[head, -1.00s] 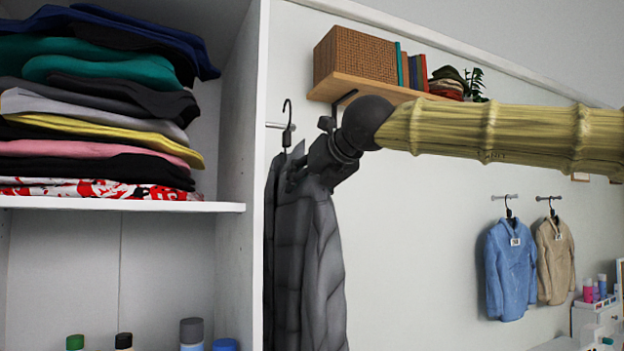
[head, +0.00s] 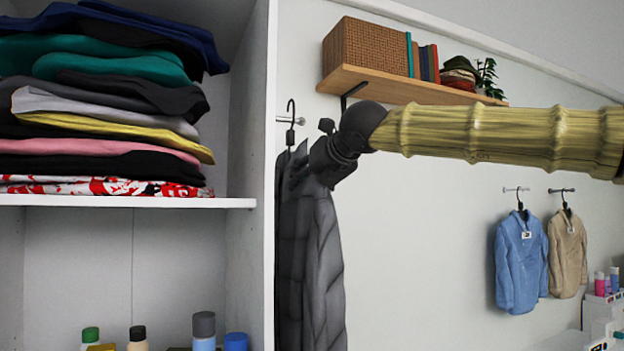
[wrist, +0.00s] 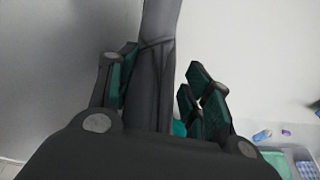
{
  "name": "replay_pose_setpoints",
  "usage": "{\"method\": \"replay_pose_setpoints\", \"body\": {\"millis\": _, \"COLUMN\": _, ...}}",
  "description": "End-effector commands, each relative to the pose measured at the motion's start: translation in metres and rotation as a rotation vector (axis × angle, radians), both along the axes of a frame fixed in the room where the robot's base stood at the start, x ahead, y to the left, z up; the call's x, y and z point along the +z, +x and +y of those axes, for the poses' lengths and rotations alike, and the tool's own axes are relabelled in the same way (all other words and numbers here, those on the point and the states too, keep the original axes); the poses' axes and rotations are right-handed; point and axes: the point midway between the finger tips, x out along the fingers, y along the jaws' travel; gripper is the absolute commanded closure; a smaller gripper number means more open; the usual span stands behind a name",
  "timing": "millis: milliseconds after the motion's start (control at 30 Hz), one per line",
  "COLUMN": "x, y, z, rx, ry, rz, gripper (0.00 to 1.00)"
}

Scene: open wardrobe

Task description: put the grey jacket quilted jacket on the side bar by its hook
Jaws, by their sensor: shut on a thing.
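The grey quilted jacket (head: 307,250) hangs upright on a dark hanger beside the wardrobe's right side panel. The hanger's black hook (head: 291,108) stands above the jacket's collar, its curve rising above the short metal side bar (head: 283,119). Hook and bar overlap in the head view; I cannot tell whether they touch. My gripper (head: 303,170) is shut on the jacket at its upper part, below the hook. In the wrist view, my gripper's fingers (wrist: 155,85) stand either side of a dark grey strip of the jacket (wrist: 155,60). The hook is not visible there.
The wardrobe's side panel (head: 254,270) stands close left of the jacket. Folded clothes (head: 110,110) fill its shelf, with bottles (head: 204,330) below. A wall shelf (head: 400,88) is above my arm. Blue (head: 520,265) and beige (head: 567,255) jackets hang at right; the wall between is clear.

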Motion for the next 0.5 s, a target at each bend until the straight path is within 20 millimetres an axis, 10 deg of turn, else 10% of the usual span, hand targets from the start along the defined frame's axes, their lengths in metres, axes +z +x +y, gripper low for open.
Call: {"method": "replay_pose_setpoints", "body": {"millis": 500, "x": 0.003, "y": 0.02, "z": 0.007, "rx": 0.001, "ry": 0.002, "rz": -0.007, "gripper": 1.0}}
